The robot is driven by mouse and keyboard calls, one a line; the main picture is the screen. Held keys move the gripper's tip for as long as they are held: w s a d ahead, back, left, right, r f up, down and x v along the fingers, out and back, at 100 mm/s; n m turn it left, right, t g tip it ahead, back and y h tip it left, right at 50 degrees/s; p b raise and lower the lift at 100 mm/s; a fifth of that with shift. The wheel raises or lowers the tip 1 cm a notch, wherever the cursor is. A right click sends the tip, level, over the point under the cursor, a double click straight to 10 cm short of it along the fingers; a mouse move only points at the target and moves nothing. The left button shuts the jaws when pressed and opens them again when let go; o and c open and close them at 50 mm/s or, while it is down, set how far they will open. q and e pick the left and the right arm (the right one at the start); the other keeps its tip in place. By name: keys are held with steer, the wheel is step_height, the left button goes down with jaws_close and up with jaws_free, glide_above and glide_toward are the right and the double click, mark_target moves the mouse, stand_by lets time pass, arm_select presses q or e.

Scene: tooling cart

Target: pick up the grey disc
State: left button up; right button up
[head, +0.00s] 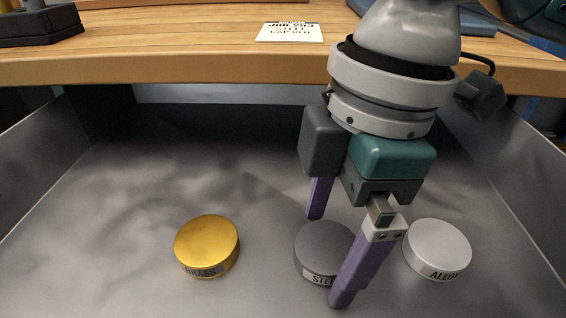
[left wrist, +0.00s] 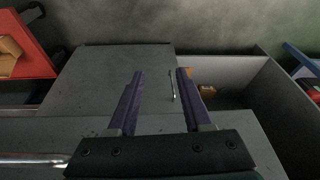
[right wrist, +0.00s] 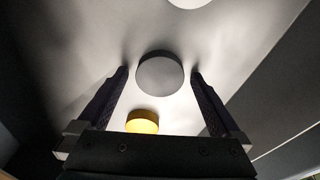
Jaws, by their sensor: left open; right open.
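The dark grey disc (head: 312,245), with a label that starts "STE", lies flat in the metal drawer. My right gripper (head: 328,258) is open over it, with one purple finger on its far side and the other in front, hiding part of the label. In the right wrist view the grey disc (right wrist: 160,72) shows between the two open fingertips. I cannot tell whether the fingers touch it. My left gripper (left wrist: 159,72) is open and empty in the left wrist view, away from the disc, and is out of the head view.
A gold disc (head: 207,244) labelled brass lies to the left in the drawer. A light silver disc (head: 437,248) labelled alloy lies close to the right of my right gripper. The drawer walls (head: 50,145) rise at the sides. A wooden top (head: 180,45) with a card (head: 290,32) is behind.

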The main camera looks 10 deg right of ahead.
jaws_close()
stand_by(0.7)
steer(key=shift+r, duration=0.1)
